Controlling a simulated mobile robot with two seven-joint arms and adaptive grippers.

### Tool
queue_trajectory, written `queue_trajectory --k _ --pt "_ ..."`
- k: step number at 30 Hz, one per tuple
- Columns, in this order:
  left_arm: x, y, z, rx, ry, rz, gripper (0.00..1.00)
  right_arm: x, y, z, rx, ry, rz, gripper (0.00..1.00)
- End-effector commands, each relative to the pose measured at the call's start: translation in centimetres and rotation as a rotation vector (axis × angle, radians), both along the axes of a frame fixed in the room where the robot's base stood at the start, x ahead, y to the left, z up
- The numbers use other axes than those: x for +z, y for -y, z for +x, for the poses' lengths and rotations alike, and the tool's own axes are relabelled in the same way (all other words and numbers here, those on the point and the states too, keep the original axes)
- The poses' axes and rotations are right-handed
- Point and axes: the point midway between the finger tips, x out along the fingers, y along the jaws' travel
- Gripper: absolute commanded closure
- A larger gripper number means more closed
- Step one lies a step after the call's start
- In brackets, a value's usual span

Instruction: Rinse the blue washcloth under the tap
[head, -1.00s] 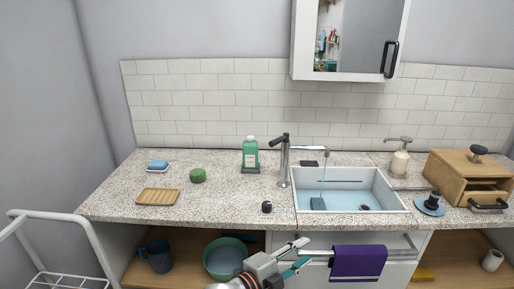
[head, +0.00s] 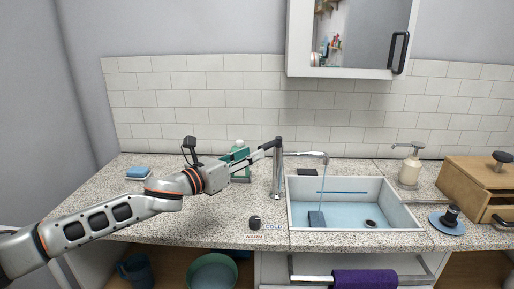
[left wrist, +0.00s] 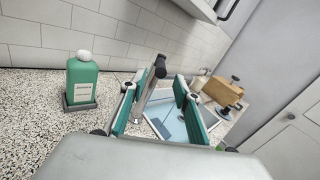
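A small dark-blue block-like piece (head: 316,219), which may be the blue washcloth, is in the white sink (head: 415,217) below the spout. The chrome tap (head: 277,178) stands at the sink's left edge, with a thin stream falling from its spout. My left gripper (head: 258,153) is beside the top of the tap. In the left wrist view its teal fingers (left wrist: 157,90) are apart and empty, and the tap's dark lever (left wrist: 160,66) shows between them. My right gripper is in neither view.
A green bottle (left wrist: 82,80) stands behind my left arm, close to the tap. A blue sponge-like block (head: 138,172) lies at the counter's left. A soap dispenser (head: 410,168), blue saucer (head: 437,225) and wooden box (head: 478,188) are right of the sink. A purple towel (head: 364,280) hangs in front.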

Motion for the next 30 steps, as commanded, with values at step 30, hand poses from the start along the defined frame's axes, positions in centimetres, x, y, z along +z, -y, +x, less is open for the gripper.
queue_trajectory --k 30 --pt "0.1 5.0 5.9 -0.001 0.001 0.001 0.84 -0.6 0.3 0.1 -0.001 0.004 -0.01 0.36"
